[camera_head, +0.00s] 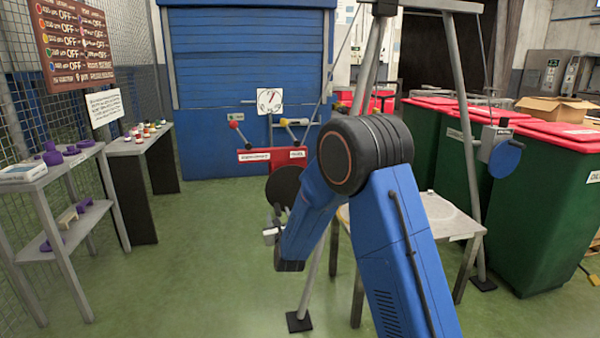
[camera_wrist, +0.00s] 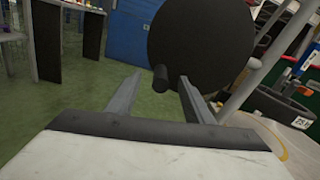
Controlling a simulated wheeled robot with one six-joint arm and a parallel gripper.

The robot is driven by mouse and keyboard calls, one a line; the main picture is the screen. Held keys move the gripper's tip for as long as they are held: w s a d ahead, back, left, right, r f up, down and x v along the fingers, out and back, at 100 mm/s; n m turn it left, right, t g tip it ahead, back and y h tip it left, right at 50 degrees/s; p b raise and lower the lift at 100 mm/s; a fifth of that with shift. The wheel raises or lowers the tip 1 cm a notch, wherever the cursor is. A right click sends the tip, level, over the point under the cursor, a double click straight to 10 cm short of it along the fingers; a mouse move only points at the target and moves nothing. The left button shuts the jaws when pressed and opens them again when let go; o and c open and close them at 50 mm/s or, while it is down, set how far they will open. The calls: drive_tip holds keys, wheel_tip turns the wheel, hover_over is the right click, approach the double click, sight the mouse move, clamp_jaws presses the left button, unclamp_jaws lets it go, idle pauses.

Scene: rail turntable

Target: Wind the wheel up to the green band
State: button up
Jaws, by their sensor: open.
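A black disc-shaped wheel (camera_wrist: 205,40) fills the upper middle of the wrist view. A short dark knob (camera_wrist: 160,78) stands out at its lower left. My gripper (camera_wrist: 160,82) is open, its two fingers on either side of the knob in the picture; I cannot tell whether they touch it. In the head view the wheel (camera_head: 284,184) is partly hidden by my blue arm. A white dial (camera_head: 270,100) with a red pointer stands behind it; a green band on it is too small to make out.
A red panel (camera_head: 262,158) with levers stands before the blue shutter (camera_head: 250,60). A grey metal frame (camera_head: 460,100) carries a blue disc (camera_head: 505,158) at right. Shelves (camera_head: 55,180) line the left; green bins (camera_head: 555,200) the right.

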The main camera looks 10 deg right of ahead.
drive_tip(key=shift+s, duration=2.6)
drive_tip(key=shift+w+d+f+n, duration=0.1)
drive_tip(key=shift+w+n, duration=1.25)
drive_tip(key=shift+n, duration=2.9)
drive_tip(key=shift+w+a+r+n, duration=0.1)
drive_tip(key=shift+w+n, duration=1.2)
drive_tip(key=shift+n, duration=2.9)
drive_tip(key=shift+w+d+f+n, duration=0.1)
drive_tip(key=shift+w+n, duration=1.25)
drive_tip(key=shift+n, duration=2.9)
drive_tip(key=shift+c, duration=0.4)
clamp_jaws()
drive_tip(key=shift+a+r+m, duration=0.5)
drive_tip(key=shift+r+m, duration=0.15)
drive_tip(key=shift+m, duration=0.25)
drive_tip(key=shift+a+r+m, duration=0.45)
drive_tip(key=shift+r+m, duration=0.2)
drive_tip(key=shift+m, duration=0.25)
